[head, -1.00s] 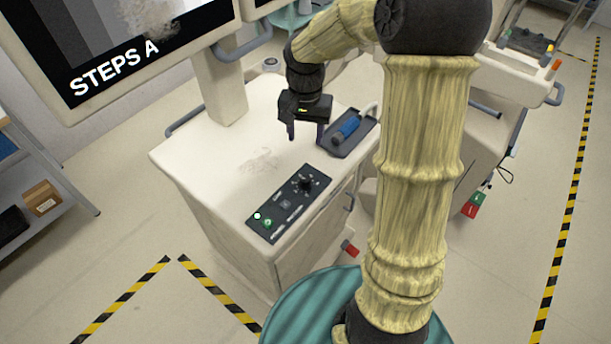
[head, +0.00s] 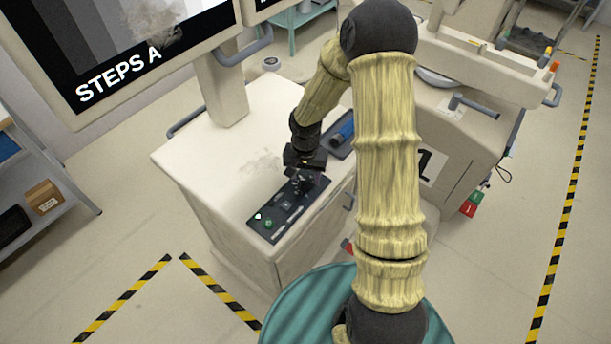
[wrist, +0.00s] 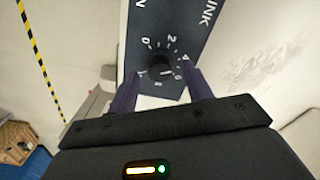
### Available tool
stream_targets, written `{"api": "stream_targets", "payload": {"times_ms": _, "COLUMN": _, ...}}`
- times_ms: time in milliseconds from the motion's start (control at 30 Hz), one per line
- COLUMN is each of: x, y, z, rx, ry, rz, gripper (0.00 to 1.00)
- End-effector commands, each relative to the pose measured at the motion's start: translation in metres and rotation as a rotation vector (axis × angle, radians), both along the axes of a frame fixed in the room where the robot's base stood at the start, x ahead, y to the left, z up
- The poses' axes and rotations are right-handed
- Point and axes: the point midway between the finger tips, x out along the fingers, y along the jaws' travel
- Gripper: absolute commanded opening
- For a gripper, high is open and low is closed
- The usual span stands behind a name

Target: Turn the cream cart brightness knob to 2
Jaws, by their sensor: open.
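The cream cart (head: 225,150) stands below the monitor, with a dark control panel (head: 265,232) on its top. My gripper (head: 303,182) is over the panel's far end and hides most of the knob in the head view. In the wrist view, the round black knob (wrist: 159,68) sits on the panel within a ring of white numbers, among them 0, 1, 2 and 4. My gripper (wrist: 163,84) is open, with one finger on each side of the knob. I cannot tell whether the fingers touch it. A small white mark shows at the knob's lower right; its exact reading is unclear.
A dark tray with a blue-handled item (head: 345,131) lies behind my gripper on the cart top. A green-lit button (head: 258,216) is at the panel's near end. The monitor (head: 190,50) rises at the back left. Another cart (head: 470,130) stands at right.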

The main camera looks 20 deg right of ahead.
Motion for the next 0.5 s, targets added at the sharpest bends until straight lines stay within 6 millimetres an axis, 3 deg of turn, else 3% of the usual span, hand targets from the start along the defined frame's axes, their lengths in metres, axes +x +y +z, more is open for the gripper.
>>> {"api": "stream_targets", "payload": {"times_ms": 133, "x": -0.0001, "y": 0.0005, "z": -0.0109, "rx": 0.000, "ry": 0.000, "rz": 0.001, "gripper": 0.50}}
{"api": "stream_targets", "payload": {"times_ms": 400, "x": 0.0001, "y": 0.0007, "z": -0.0125, "rx": 0.000, "ry": -0.001, "rz": 0.000, "gripper": 0.50}}
{"api": "stream_targets", "payload": {"times_ms": 433, "x": 0.0001, "y": 0.0007, "z": -0.0125, "rx": 0.000, "ry": -0.001, "rz": 0.000, "gripper": 0.48}}
{"api": "stream_targets", "payload": {"times_ms": 500, "x": 0.0001, "y": 0.0007, "z": -0.0124, "rx": 0.000, "ry": -0.001, "rz": 0.000, "gripper": 0.34}}
